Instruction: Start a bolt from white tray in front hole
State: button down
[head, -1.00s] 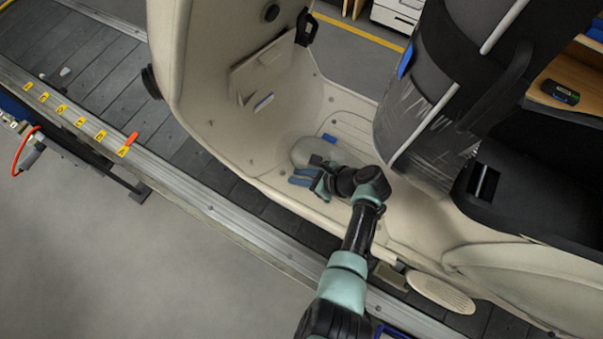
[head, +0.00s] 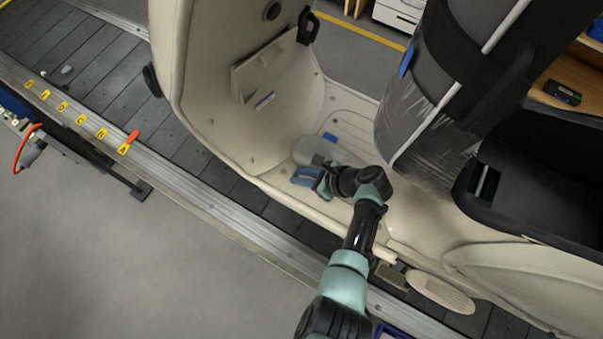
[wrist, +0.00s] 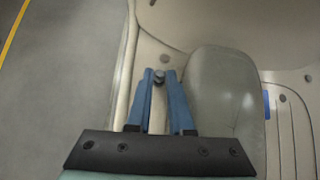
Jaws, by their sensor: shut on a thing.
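My gripper (head: 303,177) hangs over the floor of the beige vehicle body (head: 195,80). In the wrist view its blue fingers (wrist: 159,80) are shut on a small dark bolt (wrist: 159,76) at their tips. A dark round spot, perhaps a hole (wrist: 165,59), lies on the beige floor just beyond the bolt. The bolt looks apart from it, but the height is hard to judge. I cannot make out which hole is the front one. I cannot identify the white tray in either view.
A smooth grey-beige rounded pad (wrist: 225,95) lies right of the fingers. A blue piece (head: 330,138) sits near ribbed floor. A large dark grey padded column (head: 440,90) stands to the right. The slat conveyor (head: 185,150) and its metal rail run along the left.

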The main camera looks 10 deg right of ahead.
jog(key=shift+f+b, duration=0.3)
jog(key=shift+f, duration=0.1)
jog(key=shift+r+p, duration=0.2)
jog(key=shift+p, duration=0.3)
jog(key=shift+s+a+m+t+h+p, duration=0.15)
jog(key=shift+m+t+h+p, duration=0.6)
jog(key=shift+m+p, duration=0.65)
jog(key=shift+f, duration=0.15)
jog(key=shift+s+a+m+t+h+p, duration=0.1)
jog(key=shift+m+t+h+p, duration=0.25)
jog(key=shift+p, duration=0.35)
jog(key=shift+s+a+m+h+p, duration=0.1)
jog(key=shift+m+h+p, duration=0.2)
jog(key=shift+m+p, duration=0.35)
jog(key=shift+m+t+h+p, duration=0.3)
jog(key=shift+m+h+p, duration=0.1)
jog(key=shift+m, duration=0.1)
jog(key=shift+a, duration=0.1)
